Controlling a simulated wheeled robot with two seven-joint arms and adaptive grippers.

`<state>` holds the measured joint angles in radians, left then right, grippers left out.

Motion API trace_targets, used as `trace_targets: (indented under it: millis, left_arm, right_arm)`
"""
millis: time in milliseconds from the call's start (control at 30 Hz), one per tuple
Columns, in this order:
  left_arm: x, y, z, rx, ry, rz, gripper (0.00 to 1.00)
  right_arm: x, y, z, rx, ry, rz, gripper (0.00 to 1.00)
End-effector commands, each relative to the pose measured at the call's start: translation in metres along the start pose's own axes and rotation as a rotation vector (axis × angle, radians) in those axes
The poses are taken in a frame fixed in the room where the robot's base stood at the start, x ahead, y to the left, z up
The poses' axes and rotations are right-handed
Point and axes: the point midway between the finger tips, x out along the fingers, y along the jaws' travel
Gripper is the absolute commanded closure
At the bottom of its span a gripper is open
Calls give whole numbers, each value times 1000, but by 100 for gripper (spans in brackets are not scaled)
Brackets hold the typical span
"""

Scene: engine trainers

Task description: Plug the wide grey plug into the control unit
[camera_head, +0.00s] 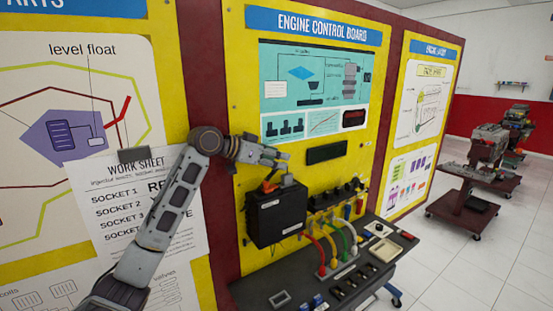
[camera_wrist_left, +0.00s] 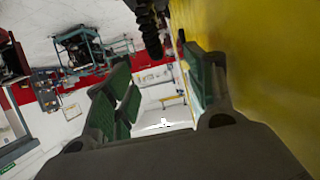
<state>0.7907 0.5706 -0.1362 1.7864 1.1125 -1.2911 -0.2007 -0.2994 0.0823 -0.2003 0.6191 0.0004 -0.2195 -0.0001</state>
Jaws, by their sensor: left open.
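A black box (camera_head: 276,212), which may be the control unit, is mounted on the yellow engine control board (camera_head: 235,110) in the head view. An orange piece (camera_head: 270,186) sits at its top. My left gripper (camera_head: 284,160) is just above this box, pointing right along the board. It is open; in the left wrist view its green-padded fingers (camera_wrist_left: 163,90) stand apart with nothing held between them. I cannot clearly pick out the wide grey plug. My right gripper is not in view.
A dark ribbed piece (camera_wrist_left: 150,30) hangs close in the left wrist view. Red, yellow and green cables (camera_head: 338,240) run from the board to a dark shelf (camera_head: 265,292) below. Trolleys with engine parts (camera_head: 470,205) stand far right. The white floor (camera_head: 500,260) there is largely clear.

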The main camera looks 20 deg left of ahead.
Motion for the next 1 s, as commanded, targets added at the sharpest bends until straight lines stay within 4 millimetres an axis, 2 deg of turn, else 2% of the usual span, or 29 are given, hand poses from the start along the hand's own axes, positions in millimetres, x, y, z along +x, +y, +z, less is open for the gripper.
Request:
trace_targets:
  millis: [167, 700, 1000]
  left_arm:
    - [-18, -1, 0, 1, 0, -3, 45]
    - [-94, -1, 1, 0, -2, -2, 45]
    - [-112, 0, 0, 0, 0, -1, 45]
  right_arm:
    - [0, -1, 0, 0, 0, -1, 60]
    - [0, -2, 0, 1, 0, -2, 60]
    - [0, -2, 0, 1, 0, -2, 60]
